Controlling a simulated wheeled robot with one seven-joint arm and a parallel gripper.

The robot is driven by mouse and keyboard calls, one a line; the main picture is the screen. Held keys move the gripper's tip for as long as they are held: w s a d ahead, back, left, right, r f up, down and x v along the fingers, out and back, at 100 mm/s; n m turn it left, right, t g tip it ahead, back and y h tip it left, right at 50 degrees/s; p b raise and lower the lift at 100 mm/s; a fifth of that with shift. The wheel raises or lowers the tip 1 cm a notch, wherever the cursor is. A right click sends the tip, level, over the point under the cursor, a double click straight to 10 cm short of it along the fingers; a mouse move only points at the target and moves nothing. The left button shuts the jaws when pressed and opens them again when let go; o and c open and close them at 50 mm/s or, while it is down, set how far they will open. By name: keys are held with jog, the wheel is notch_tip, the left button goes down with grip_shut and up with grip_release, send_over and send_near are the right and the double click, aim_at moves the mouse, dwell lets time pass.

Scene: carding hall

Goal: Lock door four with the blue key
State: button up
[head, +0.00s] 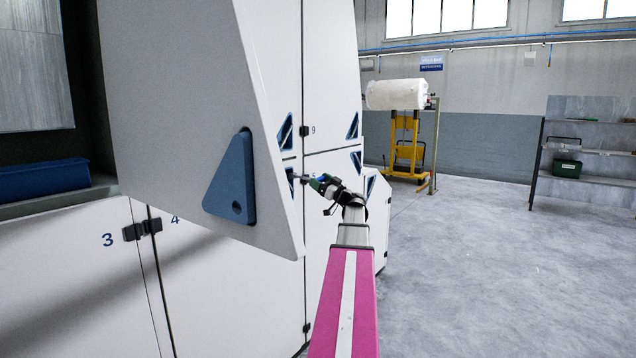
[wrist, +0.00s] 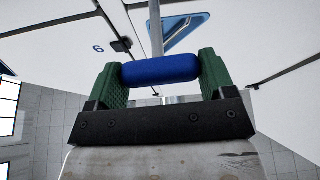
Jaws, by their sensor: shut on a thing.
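My gripper (head: 319,184) has green fingers, which show in the wrist view (wrist: 162,76) shut on the blue handle of the blue key (wrist: 165,69). The key's grey shaft points away from the gripper, across a blue triangular recess (wrist: 186,30) in a white panel. I cannot tell whether its tip touches anything. In the head view my gripper is beside the white machine's right part, near the small numbers. Door four (head: 230,295), marked 4, is the white lower panel at left, well left of my gripper. Its upper part is partly hidden.
A white panel (head: 190,90) with a blue triangular recess (head: 233,180) stands out from the machine, left of my gripper. A dark opening holds a blue bar (head: 45,180). A yellow lift (head: 404,150) and shelf (head: 590,150) stand beyond. The floor (head: 480,270) at right is clear.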

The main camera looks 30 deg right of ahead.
jog(key=shift+s+d, duration=0.3)
jog(key=shift+s, duration=0.45)
jog(key=shift+s+d, duration=0.3)
jog(key=shift+s, duration=0.4)
jog(key=shift+s+d, duration=0.3)
jog(key=shift+s, duration=0.45)
jog(key=m+h, duration=0.2)
jog(key=m, duration=0.1)
jog(key=m+t+h, duration=0.1)
jog(key=m, duration=0.3)
jog(key=shift+h, duration=0.4)
jog(key=shift+m, duration=0.3)
jog(key=m+h, duration=0.1)
jog(key=m, duration=0.2)
jog(key=m+h, duration=0.1)
jog(key=m, duration=0.1)
jog(key=shift+m+h, duration=0.4)
jog(key=shift+m, duration=0.3)
jog(key=m+g+h, duration=0.1)
jog(key=m+h, duration=0.1)
jog(key=m, duration=0.2)
jog(key=shift+m+g, duration=0.3)
jog(key=shift+m, duration=0.2)
